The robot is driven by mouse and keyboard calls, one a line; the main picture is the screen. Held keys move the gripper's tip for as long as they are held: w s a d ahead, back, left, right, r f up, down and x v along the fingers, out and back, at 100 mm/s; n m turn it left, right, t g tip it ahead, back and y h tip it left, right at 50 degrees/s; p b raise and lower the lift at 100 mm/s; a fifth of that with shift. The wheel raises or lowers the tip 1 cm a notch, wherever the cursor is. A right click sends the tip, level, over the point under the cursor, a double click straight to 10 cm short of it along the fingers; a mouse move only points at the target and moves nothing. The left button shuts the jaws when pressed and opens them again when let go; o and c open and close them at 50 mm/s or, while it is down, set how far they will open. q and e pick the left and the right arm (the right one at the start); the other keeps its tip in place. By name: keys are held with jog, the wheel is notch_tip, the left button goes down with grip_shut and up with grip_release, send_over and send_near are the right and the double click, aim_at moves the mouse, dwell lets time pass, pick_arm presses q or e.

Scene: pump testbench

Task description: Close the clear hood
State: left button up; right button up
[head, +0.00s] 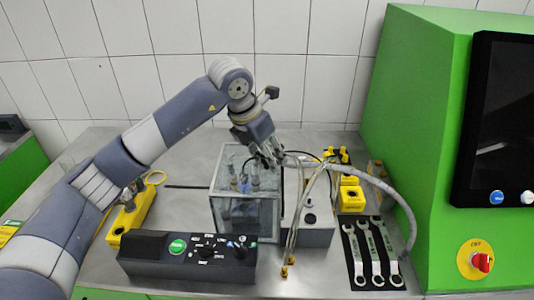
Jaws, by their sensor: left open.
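The clear hood (244,222) is a see-through box with thin edges on the metal bench, left of the middle. Dark upright fittings show through its walls. I cannot tell from this view whether its lid is open or closed. My left gripper (268,154) reaches down from above at the hood's back right upper edge. It is open with nothing seen between its fingers, and I cannot tell whether it touches the hood. My right gripper is not in view.
A black control panel (185,262) with a green button stands in front of the hood. A grey block (313,232) with hoses is to its right, then several wrenches (372,252) on a black mat. A green cabinet (425,130) bounds the right side.

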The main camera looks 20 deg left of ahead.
pick_arm(q)
jog(key=shift+s+a+r, duration=0.1)
jog(key=shift+a+r, duration=0.15)
jog(key=shift+r, duration=0.15)
jog(key=v, duration=1.1)
jog(key=shift+d, duration=0.15)
